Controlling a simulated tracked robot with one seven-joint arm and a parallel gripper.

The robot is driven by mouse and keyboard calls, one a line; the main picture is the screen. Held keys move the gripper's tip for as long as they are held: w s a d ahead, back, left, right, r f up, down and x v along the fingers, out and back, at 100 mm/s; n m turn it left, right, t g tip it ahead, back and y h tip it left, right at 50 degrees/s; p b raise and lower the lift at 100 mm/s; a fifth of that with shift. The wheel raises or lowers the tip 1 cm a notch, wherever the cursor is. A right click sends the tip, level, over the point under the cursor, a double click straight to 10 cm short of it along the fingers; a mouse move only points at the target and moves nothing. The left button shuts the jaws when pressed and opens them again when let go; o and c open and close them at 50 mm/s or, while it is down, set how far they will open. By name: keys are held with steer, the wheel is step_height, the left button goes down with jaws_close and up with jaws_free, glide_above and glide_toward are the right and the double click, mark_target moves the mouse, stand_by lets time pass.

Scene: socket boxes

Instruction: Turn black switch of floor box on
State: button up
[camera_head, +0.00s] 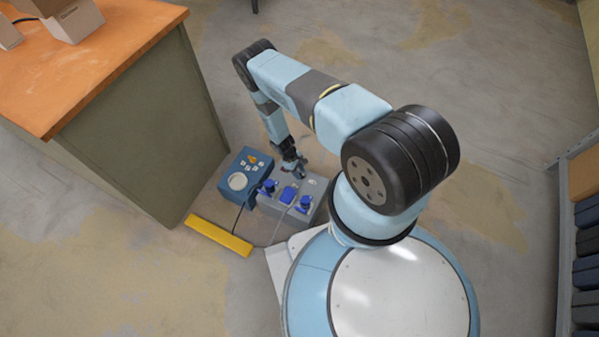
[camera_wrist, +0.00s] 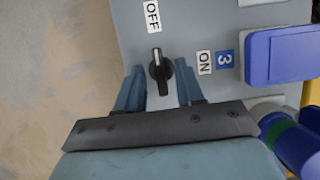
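The floor box (camera_head: 290,206) is a grey box on the floor with blue socket parts, in front of my base in the head view. In the wrist view its grey top (camera_wrist: 210,20) carries a black rotary switch (camera_wrist: 160,72) with OFF and ON labels. The switch's long axis and white mark point toward the OFF label (camera_wrist: 153,15); the ON label (camera_wrist: 204,62) lies to its right. My gripper (camera_wrist: 160,85) is open, its two blue fingers on either side of the switch with gaps. Contact and finger height are unclear. In the head view my gripper (camera_head: 294,165) is over the box's far end.
A blue box (camera_head: 245,178) with a round white part stands close left of the floor box. A yellow bar (camera_head: 218,236) lies in front of it. An orange-topped bench (camera_head: 90,60) stands at left, a shelf (camera_head: 585,240) at right. Blue socket covers (camera_wrist: 285,55) sit right of the switch.

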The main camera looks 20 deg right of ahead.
steer(key=shift+f, duration=0.15)
jaws_close()
stand_by(0.4)
